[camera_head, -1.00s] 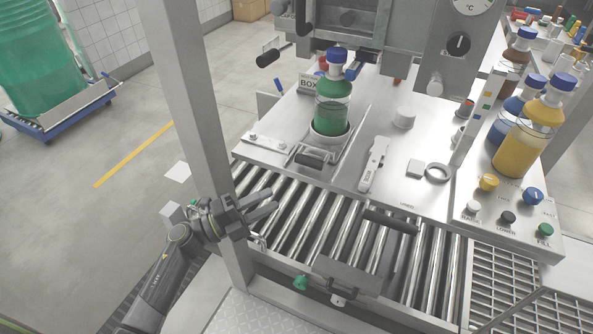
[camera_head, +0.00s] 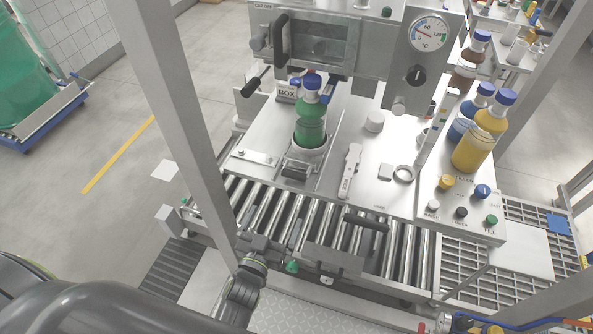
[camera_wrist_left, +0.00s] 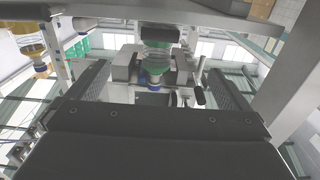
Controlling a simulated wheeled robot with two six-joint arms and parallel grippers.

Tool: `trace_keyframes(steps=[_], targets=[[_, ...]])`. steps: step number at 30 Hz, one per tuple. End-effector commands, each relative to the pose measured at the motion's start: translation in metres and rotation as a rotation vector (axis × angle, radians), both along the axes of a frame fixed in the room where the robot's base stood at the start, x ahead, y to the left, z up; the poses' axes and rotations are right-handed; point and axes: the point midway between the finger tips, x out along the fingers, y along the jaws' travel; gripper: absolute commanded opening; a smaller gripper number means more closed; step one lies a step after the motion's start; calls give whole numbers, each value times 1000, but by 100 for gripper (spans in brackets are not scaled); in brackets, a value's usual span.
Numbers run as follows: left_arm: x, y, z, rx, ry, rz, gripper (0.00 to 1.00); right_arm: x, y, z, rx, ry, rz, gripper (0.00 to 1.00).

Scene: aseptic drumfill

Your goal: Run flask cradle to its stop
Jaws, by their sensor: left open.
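The flask cradle (camera_head: 309,152) is a pale cup on the steel deck, with a black handle (camera_head: 296,172) at its front. A green flask (camera_head: 310,131) with a blue cap stands upright in it. My right gripper is not seen.
A steel post (camera_head: 178,120) stands close to my left arm. A white-grey tool (camera_head: 350,171) and a ring (camera_head: 403,174) lie right of the cradle. Coloured bottles (camera_head: 479,140) stand farther right.

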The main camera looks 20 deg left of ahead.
Motion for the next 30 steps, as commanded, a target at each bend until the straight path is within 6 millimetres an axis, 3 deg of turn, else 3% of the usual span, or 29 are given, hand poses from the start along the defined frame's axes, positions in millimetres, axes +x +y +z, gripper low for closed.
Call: trace_keyframes(steps=[11, 20, 30], targets=[[74, -3, -2, 6, -4, -4, 100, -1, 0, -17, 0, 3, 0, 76], [133, -5, -4, 5, -7, -4, 100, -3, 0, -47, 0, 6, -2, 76], [158, -5, -1, 6, -3, -3, 100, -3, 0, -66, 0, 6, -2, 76]])
